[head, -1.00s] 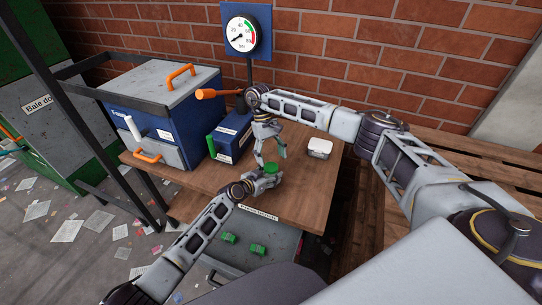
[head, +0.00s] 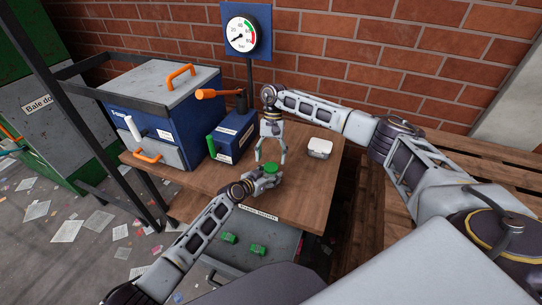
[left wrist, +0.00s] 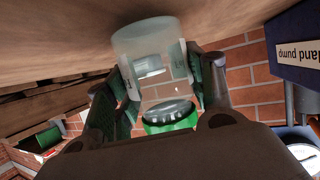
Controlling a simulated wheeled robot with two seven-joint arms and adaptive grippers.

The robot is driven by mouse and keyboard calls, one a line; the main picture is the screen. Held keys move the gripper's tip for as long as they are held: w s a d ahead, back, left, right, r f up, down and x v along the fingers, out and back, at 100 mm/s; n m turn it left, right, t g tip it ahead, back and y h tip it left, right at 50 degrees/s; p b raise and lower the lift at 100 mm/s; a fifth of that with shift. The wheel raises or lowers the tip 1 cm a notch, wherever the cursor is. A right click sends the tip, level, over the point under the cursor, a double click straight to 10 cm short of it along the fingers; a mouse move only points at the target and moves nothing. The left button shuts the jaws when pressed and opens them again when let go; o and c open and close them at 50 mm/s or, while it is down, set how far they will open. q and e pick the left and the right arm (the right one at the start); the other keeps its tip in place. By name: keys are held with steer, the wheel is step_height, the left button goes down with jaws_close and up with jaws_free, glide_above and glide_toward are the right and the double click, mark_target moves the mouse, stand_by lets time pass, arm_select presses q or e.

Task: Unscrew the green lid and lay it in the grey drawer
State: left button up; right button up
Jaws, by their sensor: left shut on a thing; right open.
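A clear jar (left wrist: 150,75) stands between the fingers of my left gripper (left wrist: 160,85), which is shut on it over the wooden bench. The green lid (head: 271,168) is at the top of the jar in the head view, and the left wrist view, upside down, shows it below the jar body (left wrist: 170,121). I cannot tell how tightly it sits. My right gripper (head: 270,159) is open and empty, pointing down just above the lid with its fingers apart. The grey drawer (head: 284,249) under the bench front is pulled open, with green pieces (head: 229,237) lying in it.
A white-topped container (head: 319,148) stands on the bench right of my right gripper. A blue hand pump (head: 232,137) with an orange handle and a blue cabinet (head: 168,105) stand at the left. A gauge (head: 242,34) is behind.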

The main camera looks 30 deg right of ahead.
mark_target(272, 166)
steer(key=m+t+y, duration=0.1)
steer(key=m, duration=0.2)
steer(key=shift+m+t+y, duration=0.4)
steer(key=shift+m+t, duration=0.3)
steer(key=shift+m, duration=1.5)
steer(key=shift+o, duration=0.5)
steer(key=shift+w+r, duration=0.25)
steer(key=shift+r, duration=0.15)
step_height(272, 166, up, 6)
steer(key=n+t+h, duration=0.1)
steer(key=n+h, duration=0.1)
steer(key=h, duration=0.2)
steer(key=shift+s+d+r, duration=0.15)
steer(key=shift+r, duration=0.05)
